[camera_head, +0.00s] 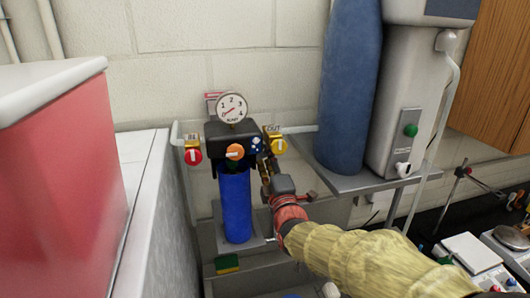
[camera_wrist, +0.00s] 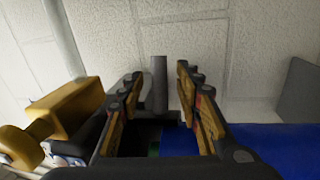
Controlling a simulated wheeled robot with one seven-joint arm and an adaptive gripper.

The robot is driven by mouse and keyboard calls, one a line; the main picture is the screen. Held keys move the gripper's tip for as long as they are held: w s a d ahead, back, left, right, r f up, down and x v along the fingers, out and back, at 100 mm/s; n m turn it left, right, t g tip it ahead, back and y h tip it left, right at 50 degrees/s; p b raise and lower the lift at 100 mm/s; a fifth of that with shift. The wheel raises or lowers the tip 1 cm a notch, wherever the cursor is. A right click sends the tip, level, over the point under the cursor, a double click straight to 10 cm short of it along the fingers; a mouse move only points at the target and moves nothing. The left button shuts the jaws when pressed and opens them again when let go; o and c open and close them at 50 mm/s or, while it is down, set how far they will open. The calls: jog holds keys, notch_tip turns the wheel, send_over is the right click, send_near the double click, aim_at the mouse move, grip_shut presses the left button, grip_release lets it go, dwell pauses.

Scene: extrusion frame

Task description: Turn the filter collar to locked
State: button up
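The filter has a black head (camera_head: 216,133) and a blue bowl (camera_head: 236,205) hanging upright below it. The collar looks like the dark band where they meet, but it is small and partly hidden behind my gripper, and I cannot read its lock position. My gripper (camera_head: 264,158) is just right of the filter, below the yellow OUT knob (camera_head: 279,146). In the wrist view my gripper (camera_wrist: 160,72) is open, with a grey upright post (camera_wrist: 160,85) between its fingers and visible gaps on both sides. The blue bowl (camera_wrist: 270,145) lies beyond the right finger.
A gauge (camera_head: 232,108) tops the filter. A red knob (camera_head: 193,156) is at left and an orange knob (camera_head: 235,152) in front. A tall blue tank (camera_head: 348,90) stands on a shelf (camera_head: 345,184) at right. A red box (camera_head: 60,185) fills the left.

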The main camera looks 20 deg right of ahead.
jog(key=shift+w+r, duration=0.25)
jog(key=shift+w, duration=0.9)
jog(key=shift+c, duration=0.9)
grip_shut()
